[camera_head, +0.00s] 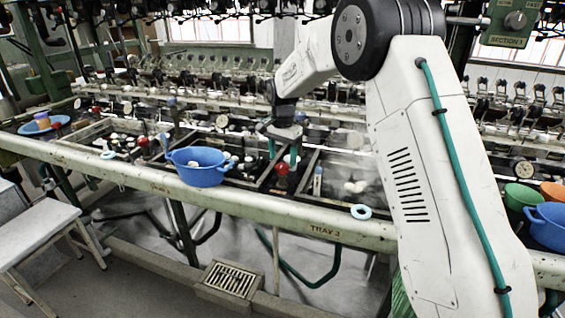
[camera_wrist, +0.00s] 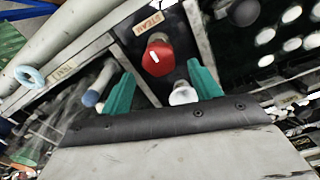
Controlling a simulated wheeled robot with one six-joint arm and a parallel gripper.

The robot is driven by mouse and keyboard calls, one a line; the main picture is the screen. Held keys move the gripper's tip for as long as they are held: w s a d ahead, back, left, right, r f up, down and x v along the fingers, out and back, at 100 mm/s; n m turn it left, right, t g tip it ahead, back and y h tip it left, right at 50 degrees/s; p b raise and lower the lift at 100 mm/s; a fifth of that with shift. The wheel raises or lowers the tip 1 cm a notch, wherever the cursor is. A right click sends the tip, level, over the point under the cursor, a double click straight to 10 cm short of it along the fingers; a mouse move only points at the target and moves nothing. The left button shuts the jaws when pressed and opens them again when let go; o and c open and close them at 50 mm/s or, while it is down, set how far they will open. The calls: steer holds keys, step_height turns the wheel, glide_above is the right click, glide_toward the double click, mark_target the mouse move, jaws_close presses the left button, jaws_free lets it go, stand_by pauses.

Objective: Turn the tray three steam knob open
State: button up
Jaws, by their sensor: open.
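The red steam knob (camera_wrist: 158,57) sits on a dark panel beside a "STEAM" label (camera_wrist: 148,24) in the wrist view. It has a short white mark on its face. In the head view the red knob (camera_head: 281,170) stands behind the rail marked "TRAY 3" (camera_head: 325,231). My gripper (camera_wrist: 161,69) is open, its two teal fingers apart on either side of the knob's near edge, with no clear grip on it. In the head view my gripper (camera_head: 283,150) is just above and behind the knob. Whether a finger touches the knob cannot be told.
A white knob (camera_wrist: 183,94) is close to my right finger, and a blue-ended handle (camera_wrist: 92,97) lies beside the left one. A pale blue ring (camera_head: 361,211) is on the front rail. A blue basin (camera_head: 200,174) stands left of the knob.

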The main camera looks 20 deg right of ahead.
mark_target(282, 168)
steer(key=shift+f, duration=1.4)
steer(key=c, duration=1)
